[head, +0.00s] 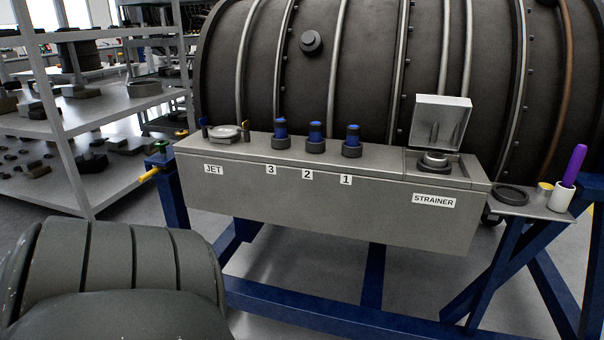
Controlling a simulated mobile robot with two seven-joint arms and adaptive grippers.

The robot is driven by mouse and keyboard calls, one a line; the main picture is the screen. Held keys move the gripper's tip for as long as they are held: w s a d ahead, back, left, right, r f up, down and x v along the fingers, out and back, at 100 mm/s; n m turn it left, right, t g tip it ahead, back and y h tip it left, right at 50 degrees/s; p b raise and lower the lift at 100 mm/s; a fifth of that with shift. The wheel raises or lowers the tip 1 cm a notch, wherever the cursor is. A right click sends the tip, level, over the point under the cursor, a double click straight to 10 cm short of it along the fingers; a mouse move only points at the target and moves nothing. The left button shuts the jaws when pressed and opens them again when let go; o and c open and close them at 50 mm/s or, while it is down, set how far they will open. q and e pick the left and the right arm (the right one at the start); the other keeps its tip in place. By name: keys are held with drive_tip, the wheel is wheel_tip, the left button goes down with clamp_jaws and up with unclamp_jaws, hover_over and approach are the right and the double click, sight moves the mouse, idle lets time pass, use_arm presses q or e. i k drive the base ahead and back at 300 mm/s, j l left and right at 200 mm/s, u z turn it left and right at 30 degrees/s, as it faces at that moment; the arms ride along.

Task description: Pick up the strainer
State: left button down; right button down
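The strainer bay (434,202) is at the right end of a long grey box and carries the label STRAINER. Its square lid (440,122) stands raised. In the opening below it sits a round grey piece with a dark ring, which looks like the strainer (434,160). Its lower part is hidden inside the bay. Neither of my grippers shows in the head view.
Three blue-topped plugs (315,137) stand on the grey box (300,185), with a round JET fitting (225,133) to the left. A side shelf (532,206) holds a dark ring (511,194) and a white cup (561,197) with a purple-handled tool. The large dark engine casing (370,60) rises behind.

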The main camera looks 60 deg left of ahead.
sight(432, 159)
drive_tip(key=u, duration=1.75)
drive_tip(key=k+l+z, duration=0.1)
drive_tip(key=l, duration=0.2)
drive_tip(key=k+l, duration=0.15)
drive_tip(key=l, duration=0.15)
drive_tip(key=z, duration=0.05)
